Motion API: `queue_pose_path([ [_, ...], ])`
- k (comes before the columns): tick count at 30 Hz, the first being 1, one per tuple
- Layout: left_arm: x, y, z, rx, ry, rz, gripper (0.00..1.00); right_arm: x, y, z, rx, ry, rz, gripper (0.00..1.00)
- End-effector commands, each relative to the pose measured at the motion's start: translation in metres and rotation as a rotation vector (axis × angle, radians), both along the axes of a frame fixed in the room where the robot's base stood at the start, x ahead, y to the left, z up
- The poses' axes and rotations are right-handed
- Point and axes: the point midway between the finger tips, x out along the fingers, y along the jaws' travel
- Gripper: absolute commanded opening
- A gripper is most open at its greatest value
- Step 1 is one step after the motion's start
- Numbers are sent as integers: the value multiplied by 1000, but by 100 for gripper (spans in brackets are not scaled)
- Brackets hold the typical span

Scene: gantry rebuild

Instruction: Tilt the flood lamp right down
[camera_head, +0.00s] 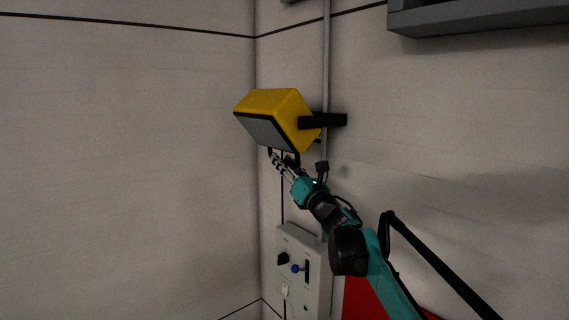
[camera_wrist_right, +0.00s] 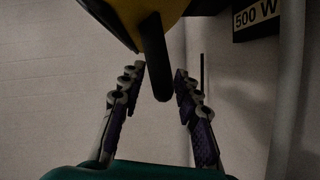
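The flood lamp (camera_head: 275,103) has a yellow housing and is mounted on the wall by a black bracket (camera_head: 323,121). Its grey glass front (camera_head: 262,132) faces down and to the left. A black bar (camera_wrist_right: 157,60) reaches down from the lamp's lower edge in the wrist view. My right gripper (camera_head: 281,162) is just below the lamp. In the wrist view its two fingers (camera_wrist_right: 156,78) are spread, with the bar between them and a visible gap on each side. My left gripper is in neither view.
A grey control box (camera_head: 312,276) with a black knob and a blue knob is on the wall below. A vertical conduit (camera_head: 326,60) runs behind the lamp. A "500 W" label (camera_wrist_right: 256,16) shows in the wrist view. A grey shelf-like ledge (camera_head: 480,20) is at upper right. The left wall is clear.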

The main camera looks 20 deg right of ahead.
Motion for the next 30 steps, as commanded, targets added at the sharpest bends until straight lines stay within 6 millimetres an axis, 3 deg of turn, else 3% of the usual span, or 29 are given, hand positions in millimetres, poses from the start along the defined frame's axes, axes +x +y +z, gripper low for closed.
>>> queue_pose_path([
  [18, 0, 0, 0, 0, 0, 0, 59, -98, -26, -41, 1, 0, -3, 32],
  [30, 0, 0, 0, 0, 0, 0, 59, -106, -27, -44, 1, 1, -1, 32],
])
